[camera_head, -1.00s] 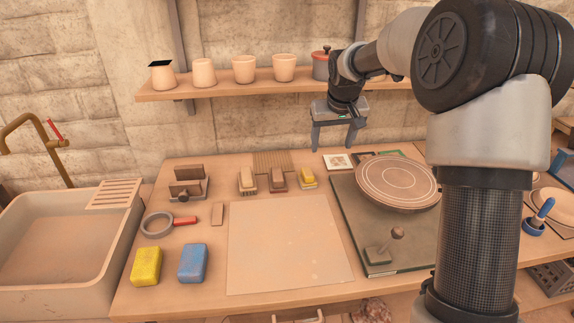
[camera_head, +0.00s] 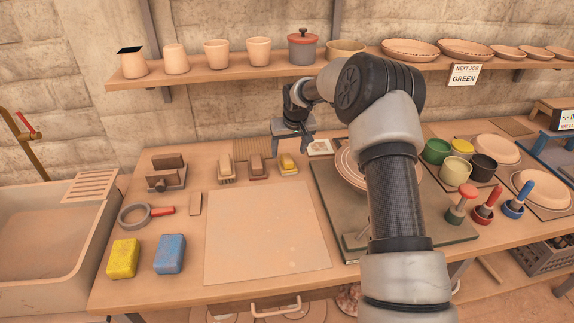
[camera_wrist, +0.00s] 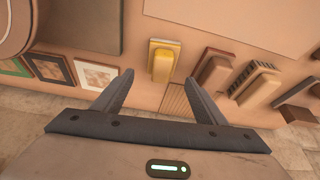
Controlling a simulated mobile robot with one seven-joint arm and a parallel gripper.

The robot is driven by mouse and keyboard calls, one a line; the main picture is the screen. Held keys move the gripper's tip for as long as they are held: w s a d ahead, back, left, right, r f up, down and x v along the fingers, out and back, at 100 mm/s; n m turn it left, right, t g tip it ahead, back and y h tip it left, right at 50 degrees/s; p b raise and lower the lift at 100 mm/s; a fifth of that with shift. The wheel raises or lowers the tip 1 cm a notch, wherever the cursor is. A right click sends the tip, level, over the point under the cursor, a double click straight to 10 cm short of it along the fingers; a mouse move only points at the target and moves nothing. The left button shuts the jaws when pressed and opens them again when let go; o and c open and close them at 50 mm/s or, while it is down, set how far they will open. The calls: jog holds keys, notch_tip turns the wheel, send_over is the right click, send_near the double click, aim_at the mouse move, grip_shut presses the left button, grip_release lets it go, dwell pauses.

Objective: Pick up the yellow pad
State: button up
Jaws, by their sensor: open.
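A small yellow pad (camera_head: 288,165) on a pale base lies at the back of the workbench, at the right end of a short row of blocks. It also shows in the wrist view (camera_wrist: 163,60), just beyond the fingertips and roughly between them. My gripper (camera_head: 292,150) is open and empty, above and close to this pad. In the wrist view my gripper (camera_wrist: 159,78) has its two fingers spread wide, and neither appears to touch the pad. A larger yellow block (camera_head: 123,258), sponge-like, lies at the front left beside a blue block (camera_head: 170,254).
Two brown blocks (camera_head: 257,166) (camera_head: 227,168) stand left of the pad. A ribbed mat (camera_head: 252,146) lies behind. Tiles (camera_head: 320,147) and a dark board (camera_head: 330,205) with a round disc (camera_head: 350,172) lie to the right. A shelf (camera_head: 200,78) with pots overhangs the back.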

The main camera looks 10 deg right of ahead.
aim_at(287, 157)
jog(key=shift+x, duration=3.1)
jog(key=shift+s+a, duration=0.1)
jog(key=shift+a, duration=0.05)
jog(key=c, duration=1.2)
jog(key=shift+o, duration=0.2)
notch_tip(287, 157, up, 10)
jog(key=shift+f, duration=0.1)
